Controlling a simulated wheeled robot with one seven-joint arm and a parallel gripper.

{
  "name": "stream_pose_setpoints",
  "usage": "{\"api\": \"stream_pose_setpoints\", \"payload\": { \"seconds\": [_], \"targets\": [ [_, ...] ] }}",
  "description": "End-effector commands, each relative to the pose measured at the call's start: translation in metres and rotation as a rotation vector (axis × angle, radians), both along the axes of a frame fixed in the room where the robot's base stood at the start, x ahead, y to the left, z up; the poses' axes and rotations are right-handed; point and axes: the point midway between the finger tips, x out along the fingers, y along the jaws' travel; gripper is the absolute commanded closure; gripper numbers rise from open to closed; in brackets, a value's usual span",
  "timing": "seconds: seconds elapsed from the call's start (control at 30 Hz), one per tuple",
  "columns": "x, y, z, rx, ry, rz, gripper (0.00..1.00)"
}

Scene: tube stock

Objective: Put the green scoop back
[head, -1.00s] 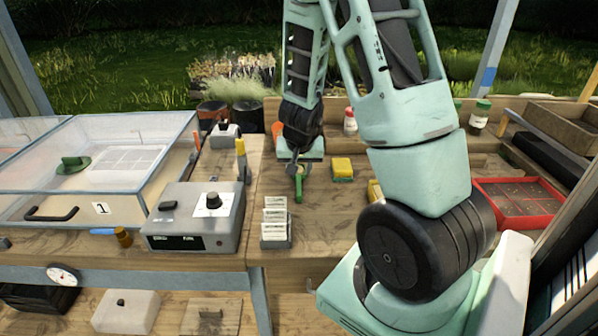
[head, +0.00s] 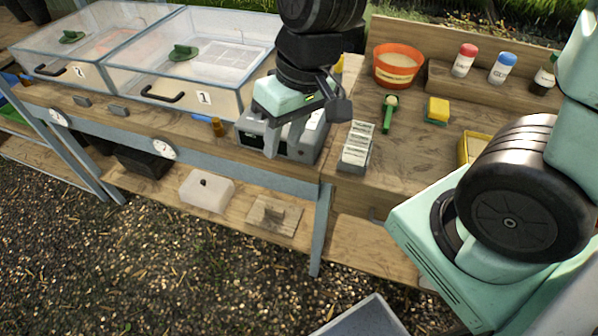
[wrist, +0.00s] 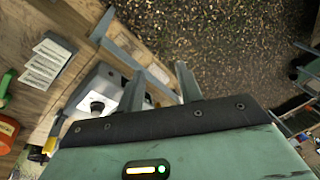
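The green scoop (head: 389,114) lies on the wooden bench in front of an orange tub (head: 398,66) of pale material. Its handle points toward the bench's front. In the wrist view a green piece (wrist: 6,84) at the left edge looks like part of the scoop. My gripper (head: 282,148) is over the grey control box (head: 318,140), well left of the scoop, fingers pointing down. The wrist view shows its two fingers (wrist: 160,72) apart with nothing held between them.
A rack of white labels (head: 358,146) stands between my gripper and the scoop. A yellow sponge (head: 438,108) lies right of the scoop, with several bottles behind it. Clear-lidded propagator boxes (head: 190,75) stand at left. Bare bench lies around the scoop.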

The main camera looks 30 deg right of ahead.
Motion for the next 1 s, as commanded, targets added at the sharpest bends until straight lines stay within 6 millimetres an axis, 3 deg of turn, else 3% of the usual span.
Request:
{"api": "stream_pose_setpoints", "payload": {
  "seconds": [0.03,0.1,0.23,1.0],
  "targets": [
    [-0.028,0.018,0.008,-0.030,0.008,0.129,0.64],
    [-0.061,0.029,0.015,-0.087,0.022,0.271,0.64],
    [-0.093,0.032,0.021,-0.164,0.026,0.410,0.64],
    [-0.098,0.032,0.022,-0.180,0.027,0.431,0.64]
  ]
}}
